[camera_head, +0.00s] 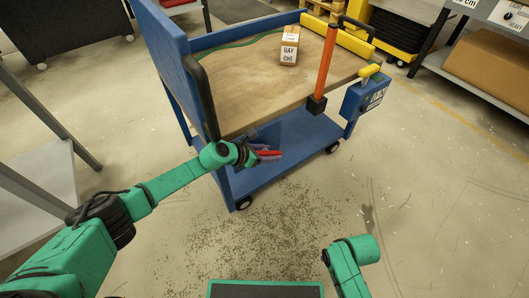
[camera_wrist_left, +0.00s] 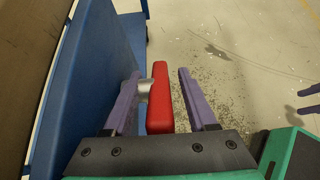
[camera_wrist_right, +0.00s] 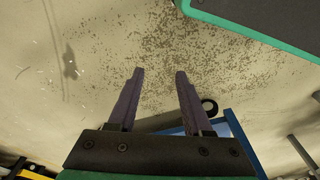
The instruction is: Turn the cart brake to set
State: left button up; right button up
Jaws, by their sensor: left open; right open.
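The blue cart (camera_head: 290,143) stands ahead with a wooden top deck. A red handle (camera_head: 268,154) sticks out at its near end, by my left gripper (camera_head: 256,152). In the left wrist view the red handle (camera_wrist_left: 160,100) lies lengthwise between the two open fingers, joined to a grey metal stub on its left side. The left finger is close to the stub; a gap shows on the right. A blue box (camera_head: 362,101) with a yellow lever (camera_head: 370,71) and a label too small to read hangs at the cart's right corner. My right gripper (camera_wrist_right: 155,75) is open and empty.
An orange post (camera_head: 326,62) stands at the cart's right edge. A box marked BAY ONE (camera_head: 290,50) sits on the deck. A black push handle (camera_head: 203,95) rises above my left gripper. Grey shelving (camera_head: 45,170) is at left. The speckled floor in front is clear.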

pick_arm(q)
jog(key=p+v, duration=0.4)
jog(key=v, duration=0.3)
jog(key=shift+s+a+r+p, duration=0.1)
jog(key=shift+p, duration=0.25)
pick_arm(e)
jog(key=s+d+f, duration=0.2)
jog(key=s+f, duration=0.4)
jog(key=f, duration=0.2)
jog(key=shift+s+d+f, duration=0.25)
jog(key=shift+d+f, duration=0.05)
jog(key=shift+d, duration=0.05)
